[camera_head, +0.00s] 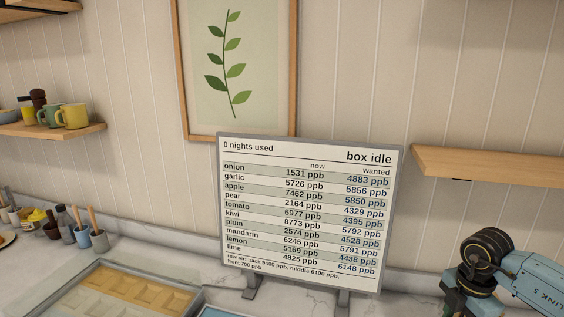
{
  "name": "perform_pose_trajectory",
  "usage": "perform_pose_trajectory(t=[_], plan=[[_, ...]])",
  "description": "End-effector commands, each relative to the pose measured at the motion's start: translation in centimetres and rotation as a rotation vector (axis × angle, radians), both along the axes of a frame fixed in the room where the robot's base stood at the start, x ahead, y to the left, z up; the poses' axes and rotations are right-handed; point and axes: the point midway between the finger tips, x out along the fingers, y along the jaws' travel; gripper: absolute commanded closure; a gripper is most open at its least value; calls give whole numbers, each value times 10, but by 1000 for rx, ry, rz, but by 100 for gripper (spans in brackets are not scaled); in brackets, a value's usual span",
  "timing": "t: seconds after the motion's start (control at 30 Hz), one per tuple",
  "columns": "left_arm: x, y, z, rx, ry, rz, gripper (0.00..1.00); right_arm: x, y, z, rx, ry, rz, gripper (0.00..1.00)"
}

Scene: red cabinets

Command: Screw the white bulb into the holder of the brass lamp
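I see no white bulb, no brass lamp and no holder in the head view. Part of my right arm shows at the lower right, with a black round joint and pale blue links. Its gripper fingers do not show. My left arm and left gripper are not in view.
A sign board (310,212) reading "box idle" stands on the marble counter (393,303). A tray with square compartments (88,273) lies at lower left. Cups with tools (98,240) stand behind it. Wooden shelves hang at left (52,130), with mugs (74,116), and at right (485,166).

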Motion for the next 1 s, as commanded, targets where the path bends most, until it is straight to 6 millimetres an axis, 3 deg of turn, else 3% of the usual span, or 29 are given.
perform_pose_trajectory(t=[0.33, 0.7, 0.73, 0.77, 1.0], plan=[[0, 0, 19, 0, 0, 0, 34, 0, 0, 2, 1, 0, -306, 79], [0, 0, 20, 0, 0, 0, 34, 0, 0, 0, 1, -1, -357, 79], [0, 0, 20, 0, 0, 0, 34, 0, 0, 0, 1, -1, -357, 55], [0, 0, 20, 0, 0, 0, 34, 0, 0, 0, 1, -1, -357, 52], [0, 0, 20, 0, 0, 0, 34, 0, 0, 0, 1, 0, -356, 52]])
